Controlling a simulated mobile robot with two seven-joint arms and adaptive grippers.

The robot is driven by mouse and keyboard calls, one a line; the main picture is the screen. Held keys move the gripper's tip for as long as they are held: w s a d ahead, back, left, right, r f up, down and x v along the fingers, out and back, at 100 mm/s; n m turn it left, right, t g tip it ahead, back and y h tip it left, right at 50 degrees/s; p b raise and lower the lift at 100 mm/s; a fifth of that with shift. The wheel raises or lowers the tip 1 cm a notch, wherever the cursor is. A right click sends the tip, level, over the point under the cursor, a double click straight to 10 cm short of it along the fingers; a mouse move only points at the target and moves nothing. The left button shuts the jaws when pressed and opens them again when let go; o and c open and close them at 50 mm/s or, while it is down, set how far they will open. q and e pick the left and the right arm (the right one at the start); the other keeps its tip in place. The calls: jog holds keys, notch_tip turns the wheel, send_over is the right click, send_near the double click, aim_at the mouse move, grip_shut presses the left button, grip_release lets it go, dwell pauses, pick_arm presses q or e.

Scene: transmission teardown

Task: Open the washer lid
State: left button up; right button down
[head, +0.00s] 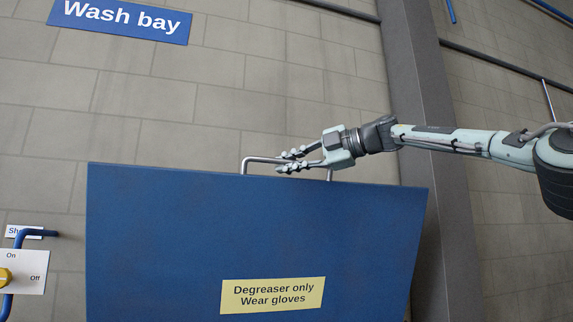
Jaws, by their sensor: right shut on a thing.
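The blue washer lid (250,235) fills the lower middle of the head view, its broad face toward me. A yellow label (272,294) on it reads "Degreaser only, Wear gloves". A metal bar handle (256,160) rises from its top edge. My right gripper (287,160) comes in from the right and is shut on the handle, fingers around its bar. The washer body below the lid is out of view. My left gripper is not in view.
A panel with a yellow knob (5,277) marked On and Off and a blue pipe (38,233) are at the lower left. A grey column (425,110) stands behind my right arm. A "Wash bay" sign (120,20) hangs on the block wall.

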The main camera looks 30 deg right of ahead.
jog(key=c, duration=1.6)
grip_release()
jog(key=shift+s+d, duration=0.1)
jog(key=shift+d, duration=0.1)
jog(key=shift+o, duration=0.2)
jog(key=shift+a, duration=0.1)
jog(key=v, duration=1.2)
jog(key=shift+r, duration=0.1)
jog(key=shift+c, duration=0.6)
